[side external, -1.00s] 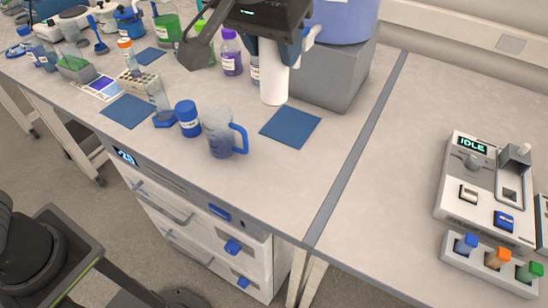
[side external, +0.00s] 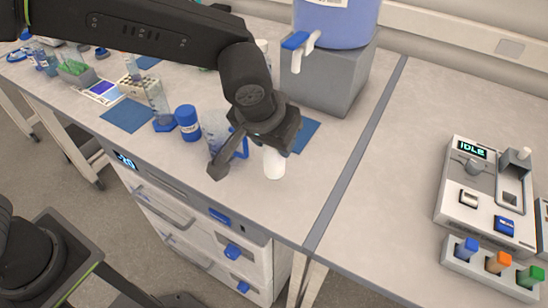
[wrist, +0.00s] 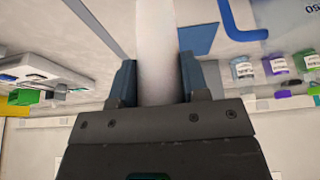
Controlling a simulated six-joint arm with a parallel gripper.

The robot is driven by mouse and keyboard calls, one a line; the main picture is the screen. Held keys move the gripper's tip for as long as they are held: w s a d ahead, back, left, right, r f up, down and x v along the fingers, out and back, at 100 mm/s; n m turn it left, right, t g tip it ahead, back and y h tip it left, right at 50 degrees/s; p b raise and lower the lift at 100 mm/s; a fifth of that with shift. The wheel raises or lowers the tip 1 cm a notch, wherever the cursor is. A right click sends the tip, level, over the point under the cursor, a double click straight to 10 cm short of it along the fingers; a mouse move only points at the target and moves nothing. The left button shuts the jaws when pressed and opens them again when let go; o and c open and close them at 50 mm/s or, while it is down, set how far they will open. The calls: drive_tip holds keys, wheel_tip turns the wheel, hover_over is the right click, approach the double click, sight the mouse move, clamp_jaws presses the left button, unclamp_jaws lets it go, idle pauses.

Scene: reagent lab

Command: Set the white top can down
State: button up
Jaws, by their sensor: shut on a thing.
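My gripper (side external: 276,143) is shut on a white can (side external: 274,164). In the side external view only the can's lower end shows below the gripper; its upper part is hidden. In the wrist view the white can (wrist: 157,60) stands between the two fingers (wrist: 157,84). The can is over the bench, in front of a blue mat (side external: 307,136) and right of the clear jug (side external: 213,128) with a blue handle. I cannot tell whether the can's base touches the bench.
My arm partly covers the jug. A blue-capped bottle (side external: 188,123) stands left of it, and another blue mat (side external: 127,114) lies further left. A grey block (side external: 333,78) bears a blue carboy (side external: 340,18) with a tap behind. The bench (side external: 300,195) is clear in front and right.

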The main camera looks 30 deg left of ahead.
sight(274, 159)
drive_tip(key=shift+f, duration=2.25)
drive_tip(key=shift+f, duration=0.1)
drive_tip(key=o, duration=1)
drive_tip(key=shift+f, duration=0.1)
drive_tip(key=v, duration=1.2)
drive_tip(key=shift+r, duration=0.25)
